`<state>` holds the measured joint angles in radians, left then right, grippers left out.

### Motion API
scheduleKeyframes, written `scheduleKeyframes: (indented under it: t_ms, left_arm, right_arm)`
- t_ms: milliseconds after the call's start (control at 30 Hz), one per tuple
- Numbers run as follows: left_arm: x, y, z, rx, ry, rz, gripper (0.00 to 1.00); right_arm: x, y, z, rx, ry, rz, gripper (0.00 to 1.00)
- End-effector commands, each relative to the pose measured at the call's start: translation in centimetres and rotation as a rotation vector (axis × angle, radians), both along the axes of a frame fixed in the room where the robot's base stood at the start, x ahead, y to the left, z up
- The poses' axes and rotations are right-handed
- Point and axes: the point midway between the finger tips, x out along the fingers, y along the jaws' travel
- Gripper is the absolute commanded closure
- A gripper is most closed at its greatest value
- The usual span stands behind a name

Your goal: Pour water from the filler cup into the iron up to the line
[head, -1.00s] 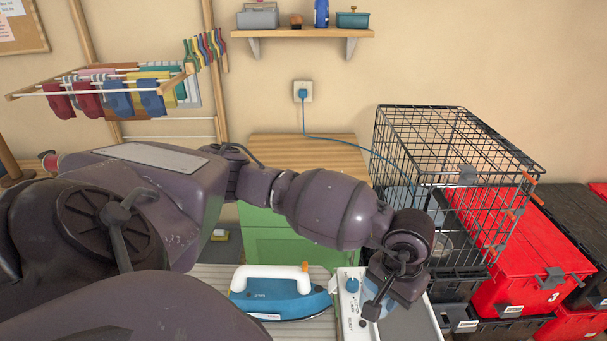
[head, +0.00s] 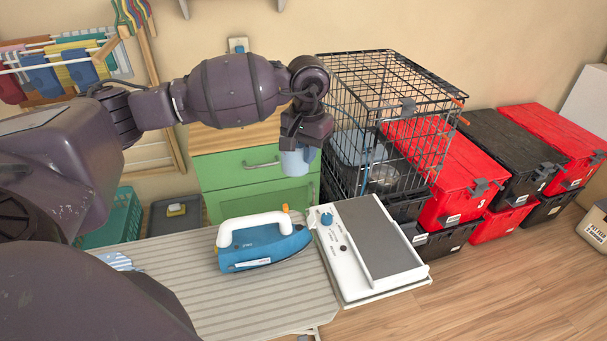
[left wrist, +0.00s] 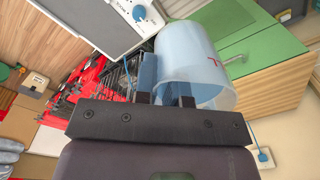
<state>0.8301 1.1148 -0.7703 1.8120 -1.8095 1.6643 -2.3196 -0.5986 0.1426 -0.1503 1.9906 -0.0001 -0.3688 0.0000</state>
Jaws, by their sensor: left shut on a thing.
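The blue and white iron (head: 262,240) rests on the striped ironing board (head: 190,285). Its white handle is on top and a small orange part shows at its right end. My left gripper (head: 304,143) is shut on the translucent blue filler cup (head: 296,162), held in the air behind and above the iron, apart from it. In the left wrist view the cup (left wrist: 200,62) is between the fingers (left wrist: 165,92), with a red mark on its side. The water level in the cup and the line on the iron cannot be made out. My right gripper is not in view.
A white unit with a blue knob and grey top (head: 365,245) stands right of the iron. A black wire crate (head: 385,110) stands behind it. Red and black totes (head: 445,172) are stacked at the right. A green drawer cabinet (head: 255,185) stands behind the board.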

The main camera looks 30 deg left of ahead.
Motion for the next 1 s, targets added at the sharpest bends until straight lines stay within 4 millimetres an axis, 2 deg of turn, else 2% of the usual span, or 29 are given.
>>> scheduleKeyframes:
  t_ms: [100,333,667,1000]
  left_arm:
    - [-0.1,0.4,-2.5,-0.001,0.009,-0.039,1.00]
    - [-0.1,0.4,-6.0,0.000,0.005,-0.046,1.00]
    - [0.0,0.4,-7.9,0.042,-0.032,-0.046,1.00]
    - [0.2,0.7,-10.7,0.157,-0.130,-0.047,1.00]
  right_arm:
    - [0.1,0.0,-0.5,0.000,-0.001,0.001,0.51]
    - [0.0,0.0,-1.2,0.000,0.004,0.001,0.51]
    - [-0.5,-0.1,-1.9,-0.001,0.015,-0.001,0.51]
    - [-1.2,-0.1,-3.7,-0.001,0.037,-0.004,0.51]
